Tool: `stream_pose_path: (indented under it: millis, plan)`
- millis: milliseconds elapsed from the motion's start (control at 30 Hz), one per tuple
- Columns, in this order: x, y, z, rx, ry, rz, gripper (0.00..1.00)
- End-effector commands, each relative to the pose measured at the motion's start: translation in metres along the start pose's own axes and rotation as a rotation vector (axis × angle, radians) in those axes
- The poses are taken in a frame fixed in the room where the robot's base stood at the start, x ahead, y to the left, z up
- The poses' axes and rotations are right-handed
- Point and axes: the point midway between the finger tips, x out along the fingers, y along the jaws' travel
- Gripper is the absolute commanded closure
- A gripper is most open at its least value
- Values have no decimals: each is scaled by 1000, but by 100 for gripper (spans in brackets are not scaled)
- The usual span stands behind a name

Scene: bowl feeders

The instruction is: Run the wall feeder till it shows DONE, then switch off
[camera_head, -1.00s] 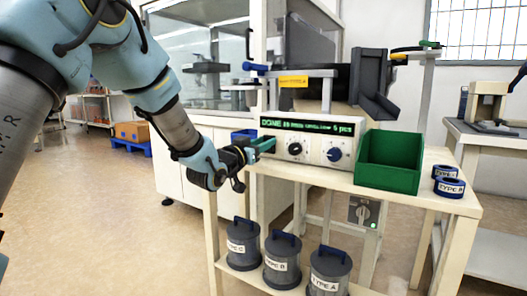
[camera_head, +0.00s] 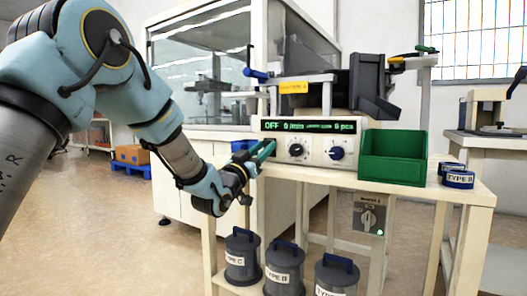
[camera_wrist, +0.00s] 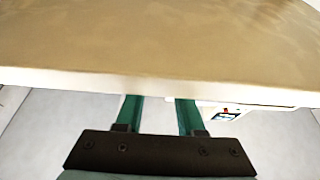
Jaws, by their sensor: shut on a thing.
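The feeder controller (camera_head: 318,155) is a pale box on the bench with two dark knobs on its front. Its display (camera_head: 310,126) reads OFF, 0 /min and 6 pcs in green. My gripper (camera_head: 264,151) is at the controller's left end, with its green fingers against that end. In the wrist view the two fingers (camera_wrist: 158,104) stand apart and their tips pass behind a tan edge (camera_wrist: 150,80). What they hold is hidden. A grey switch box (camera_head: 370,214) with a rotary handle and a lit green lamp hangs below the bench.
A green bin (camera_head: 393,158) stands right of the controller. Dark canisters (camera_head: 284,270) stand on the lower shelf. The feeder's dark chute (camera_head: 368,88) is behind the controller. Open floor lies to the left.

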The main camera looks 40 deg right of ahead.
Motion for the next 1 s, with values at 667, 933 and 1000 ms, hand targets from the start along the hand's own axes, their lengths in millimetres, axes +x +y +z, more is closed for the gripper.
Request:
stream_pose_path:
  millis: [667, 933, 1000]
  plan:
    - [-10, 0, -1, 0, -2, -1, 32]
    - [-60, 0, -1, -1, -4, -1, 32]
    - [-74, -1, -1, -1, -4, -2, 32]
